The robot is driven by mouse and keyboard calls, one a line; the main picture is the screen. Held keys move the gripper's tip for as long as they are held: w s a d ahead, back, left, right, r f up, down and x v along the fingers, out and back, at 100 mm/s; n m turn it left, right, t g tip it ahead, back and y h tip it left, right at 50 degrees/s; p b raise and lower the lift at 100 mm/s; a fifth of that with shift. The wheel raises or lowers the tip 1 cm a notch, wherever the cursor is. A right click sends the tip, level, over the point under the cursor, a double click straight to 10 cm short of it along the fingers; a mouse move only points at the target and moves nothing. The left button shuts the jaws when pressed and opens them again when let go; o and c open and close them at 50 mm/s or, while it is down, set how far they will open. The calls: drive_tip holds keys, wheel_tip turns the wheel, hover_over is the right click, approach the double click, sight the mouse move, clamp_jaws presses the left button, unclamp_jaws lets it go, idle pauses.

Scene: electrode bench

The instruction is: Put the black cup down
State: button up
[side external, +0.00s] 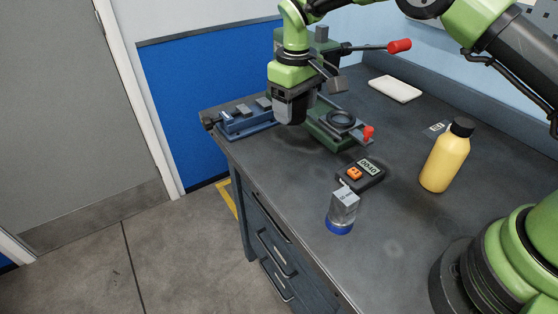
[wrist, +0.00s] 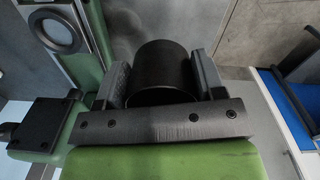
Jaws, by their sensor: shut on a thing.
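The black cup (wrist: 163,68) is between the two fingers of my gripper (wrist: 162,76) in the wrist view, with a finger against each side. In the side view my gripper (side external: 293,92) points down over the far left part of the bench, and the dark cup (side external: 290,112) shows beneath it, roughly upright. The cup is between the blue vise and the green press. Whether its bottom touches the bench top (side external: 270,160) or is a little above it I cannot tell.
A blue vise (side external: 246,122) stands close on the left, a green press (side external: 322,134) with red-tipped handles close on the right. A white tray (side external: 395,89) lies behind.

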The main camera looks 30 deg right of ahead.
sight(282, 163)
drive_tip(key=shift+w+a+f, duration=0.15)
drive_tip(key=shift+a+f, duration=0.15)
drive_tip(key=shift+a, duration=0.25)
drive_tip(key=shift+w+a+f, duration=0.15)
drive_tip(key=shift+a+f, duration=0.1)
drive_tip(key=shift+a, duration=0.3)
wheel_tip(282, 163, down, 10)
drive_tip(key=shift+w+a, duration=0.1)
drive_tip(key=shift+a, duration=0.05)
drive_tip(key=shift+f, duration=0.15)
drive_tip(key=o, duration=0.9)
wheel_tip(282, 163, up, 12)
drive_tip(key=shift+r, duration=0.25)
